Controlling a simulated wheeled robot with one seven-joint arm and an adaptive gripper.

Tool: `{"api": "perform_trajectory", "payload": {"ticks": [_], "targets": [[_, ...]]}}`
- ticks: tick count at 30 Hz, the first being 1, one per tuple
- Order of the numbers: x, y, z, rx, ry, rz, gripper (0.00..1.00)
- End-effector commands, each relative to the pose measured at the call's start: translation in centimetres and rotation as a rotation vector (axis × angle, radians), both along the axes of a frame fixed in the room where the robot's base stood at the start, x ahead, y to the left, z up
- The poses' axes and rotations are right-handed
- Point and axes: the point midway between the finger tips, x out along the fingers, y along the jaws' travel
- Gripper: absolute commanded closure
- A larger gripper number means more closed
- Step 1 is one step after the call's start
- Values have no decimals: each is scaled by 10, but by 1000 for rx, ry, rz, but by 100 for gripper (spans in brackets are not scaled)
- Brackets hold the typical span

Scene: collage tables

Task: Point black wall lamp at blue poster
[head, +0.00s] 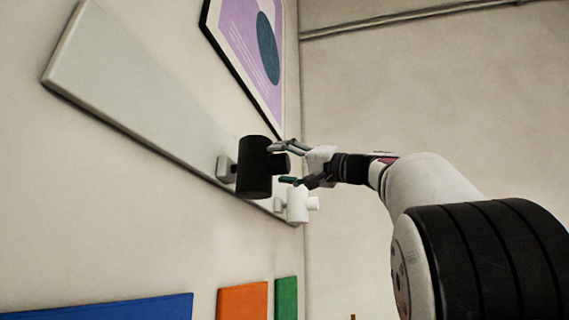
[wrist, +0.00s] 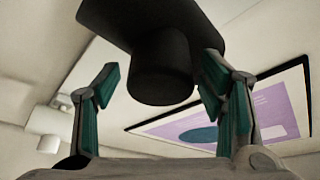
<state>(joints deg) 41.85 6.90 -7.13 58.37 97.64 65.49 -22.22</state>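The black wall lamp (head: 255,167) is a cylinder on a small bracket at the pale wall panel, with a short knob facing my gripper. In the wrist view the lamp's knob (wrist: 160,75) fills the upper middle. My gripper (head: 284,164) is open, with one finger on each side of the knob; gaps show between both fingers and the knob in the wrist view (wrist: 160,88). The blue poster (head: 110,308) is at the bottom left of the head view, low on the wall, and is cut off by the frame edge.
A white lamp (head: 297,204) is just beyond and below the black one. The pale panel (head: 130,90) runs along the wall. A framed purple poster (head: 240,40) hangs above. An orange poster (head: 243,301) and a green poster (head: 286,297) are below. Right of the lamps is the room corner.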

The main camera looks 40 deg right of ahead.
Motion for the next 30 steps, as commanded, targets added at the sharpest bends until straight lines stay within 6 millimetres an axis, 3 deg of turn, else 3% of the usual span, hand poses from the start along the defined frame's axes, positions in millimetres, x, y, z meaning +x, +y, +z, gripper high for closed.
{"api": "perform_trajectory", "payload": {"ticks": [1, 6, 9, 30], "targets": [[0, 0, 0, 0, 0, 0, 45], [0, 0, 0, 0, 0, 0, 83], [0, 0, 0, 0, 0, 0, 100], [-3, 0, 3, 288, 226, 1, 100]]}}
